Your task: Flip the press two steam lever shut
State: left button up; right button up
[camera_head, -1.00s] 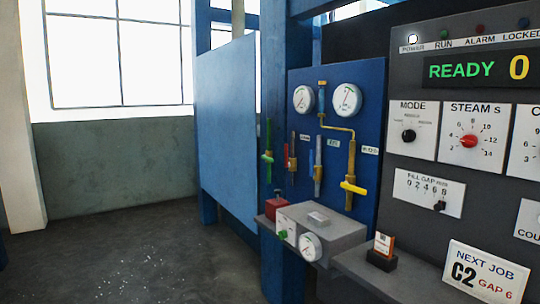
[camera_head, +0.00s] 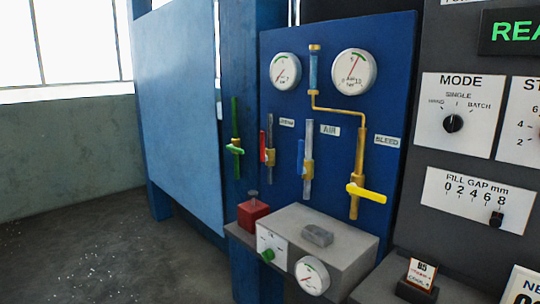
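On the blue valve panel (camera_head: 380,90), a red lever (camera_head: 263,148) stands upright along a short grey pipe with a brass valve. A small label to its right seems to read STEAM (camera_head: 286,122). A blue lever (camera_head: 301,157) stands upright beside the pipe labelled AIR (camera_head: 330,130). A yellow lever (camera_head: 366,192) lies across the brass pipe by the BLEED label (camera_head: 387,141). A green handle (camera_head: 235,150) lies across a green pipe left of the panel. No press number is readable on the panel. Neither of my grippers is in view.
Two gauges (camera_head: 285,71) (camera_head: 353,69) sit atop the panel. A grey control console (camera_head: 420,150) stands at right. Open floor (camera_head: 80,240) lies at left.

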aim_at(263, 158)
jog(key=i+j, duration=0.6)
jog(key=i+j+z, duration=0.1)
jog(key=j, duration=0.3)
jog(key=i+j, duration=0.35)
jog(key=i+j+z, duration=0.1)
jog(key=j, duration=0.25)
jog(key=i+j+z, duration=0.1)
jog(key=i+j, duration=0.45)
jog(key=j, duration=0.2)
jog(key=i+j+z, duration=0.1)
jog(key=j, duration=0.25)
jog(key=i+j, duration=0.25)
jog(key=j, duration=0.15)
